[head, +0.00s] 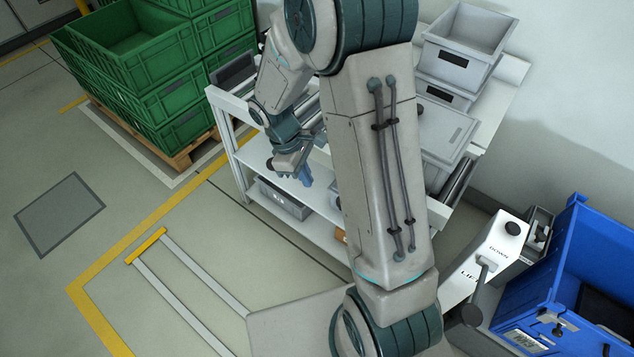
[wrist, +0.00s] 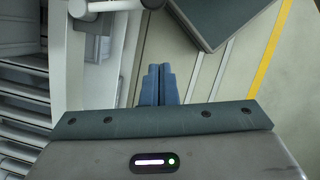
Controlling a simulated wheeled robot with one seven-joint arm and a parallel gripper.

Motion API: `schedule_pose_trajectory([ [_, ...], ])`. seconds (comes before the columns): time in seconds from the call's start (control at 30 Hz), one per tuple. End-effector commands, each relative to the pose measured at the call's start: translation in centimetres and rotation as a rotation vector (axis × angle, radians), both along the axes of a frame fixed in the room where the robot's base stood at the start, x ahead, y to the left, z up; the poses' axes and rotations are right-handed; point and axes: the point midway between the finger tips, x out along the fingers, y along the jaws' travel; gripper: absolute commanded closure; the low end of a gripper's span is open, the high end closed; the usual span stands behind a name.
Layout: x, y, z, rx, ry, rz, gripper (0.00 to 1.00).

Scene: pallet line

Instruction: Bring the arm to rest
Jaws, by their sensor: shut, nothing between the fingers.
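My gripper (head: 306,182) hangs at the end of my bent arm, in front of the white shelf rack at the middle of the head view. Its blue fingers point down. In the wrist view my gripper (wrist: 157,72) shows its two blue fingers side by side and closed together, with nothing held between them. My arm crosses the middle of the head view and hides part of the rack.
The white rack (head: 243,172) stands close behind my gripper, with a grey bin (head: 284,200) on its lower shelf. Green crates (head: 135,45) stand on a pallet at upper left. A blue bin (head: 520,300) stands at lower right.

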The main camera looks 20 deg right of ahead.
Motion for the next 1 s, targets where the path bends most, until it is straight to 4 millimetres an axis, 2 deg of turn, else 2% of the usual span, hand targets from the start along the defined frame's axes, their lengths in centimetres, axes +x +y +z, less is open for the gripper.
schedule_pose_trajectory([
  [0.1,0.6,0.4,2.5,0.001,-0.006,-0.006,1.0],
  [0.3,1.2,1.1,5.4,0.0,-0.001,-0.009,1.0],
  [0.43,1.2,1.3,6.2,0.0,0.0,-0.006,1.0],
  [0.67,1.2,1.5,6.5,0.0,0.0,-0.007,1.0],
  [0.83,0.3,1.0,8.1,0.008,-0.049,-0.07,1.0],
  [1.0,-2.3,-0.1,11.4,0.035,-0.163,-0.229,1.0],
])
